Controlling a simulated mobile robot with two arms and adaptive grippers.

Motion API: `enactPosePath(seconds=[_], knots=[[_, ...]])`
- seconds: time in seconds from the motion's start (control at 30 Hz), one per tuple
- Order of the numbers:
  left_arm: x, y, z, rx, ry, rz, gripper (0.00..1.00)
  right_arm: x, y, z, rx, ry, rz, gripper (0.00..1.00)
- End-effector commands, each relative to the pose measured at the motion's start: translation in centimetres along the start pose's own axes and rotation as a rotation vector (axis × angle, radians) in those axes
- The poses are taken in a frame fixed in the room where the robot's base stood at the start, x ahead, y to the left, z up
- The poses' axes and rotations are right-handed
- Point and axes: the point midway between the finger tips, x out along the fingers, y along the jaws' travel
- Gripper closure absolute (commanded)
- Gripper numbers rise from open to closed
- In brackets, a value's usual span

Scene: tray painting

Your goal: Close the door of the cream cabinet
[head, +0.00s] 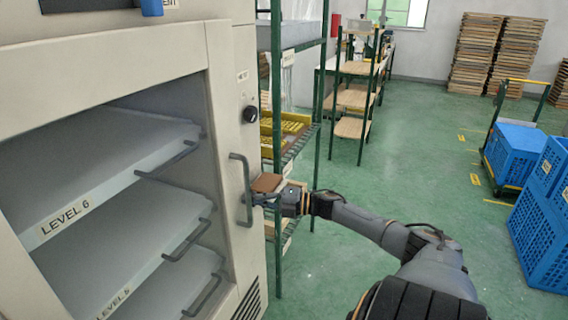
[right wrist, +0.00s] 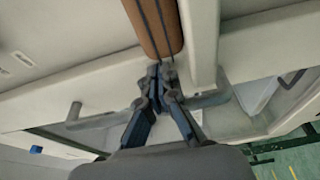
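The cream cabinet (head: 100,42) fills the left of the head view. Through its large front opening I see pale trays labelled LEVEL 6 (head: 65,222) and LEVEL 5. A grey vertical bar handle (head: 243,190) stands at the right side of the front; I cannot tell whether the door sits flush. My right gripper (head: 262,198) is right at this handle. In the right wrist view the gripper's fingertips (right wrist: 160,70) come together, with the grey handle bar (right wrist: 95,119) running across behind the fingers. My left gripper is not in view.
A green-post shelf rack (head: 318,90) with yellow trays stands just behind the cabinet's right side. A brown block (head: 267,183) shows beside the handle. Blue crates (head: 545,215) and a trolley are at the right. The green floor between is clear.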

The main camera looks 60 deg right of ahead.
Motion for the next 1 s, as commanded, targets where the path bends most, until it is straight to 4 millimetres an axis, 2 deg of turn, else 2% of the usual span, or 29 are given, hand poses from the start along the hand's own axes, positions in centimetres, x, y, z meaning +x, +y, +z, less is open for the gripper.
enactPosePath(seconds=[0.03, 0.3, 0.53, 0.7, 1.0], knots=[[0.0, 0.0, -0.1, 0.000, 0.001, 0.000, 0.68, -1.1, -0.5, -0.2, 0.005, 0.001, -0.009, 1.00], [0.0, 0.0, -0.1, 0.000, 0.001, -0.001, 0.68, -5.9, -0.8, -0.6, 0.008, 0.006, -0.015, 1.00], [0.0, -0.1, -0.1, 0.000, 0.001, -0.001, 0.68, -9.5, -0.8, -0.7, 0.009, 0.007, -0.014, 1.00], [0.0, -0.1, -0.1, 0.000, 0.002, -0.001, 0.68, -10.8, -0.8, -0.8, 0.008, 0.009, -0.013, 1.00], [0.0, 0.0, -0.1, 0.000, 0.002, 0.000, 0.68, -11.1, -0.9, -0.8, 0.012, 0.004, -0.014, 1.00]])
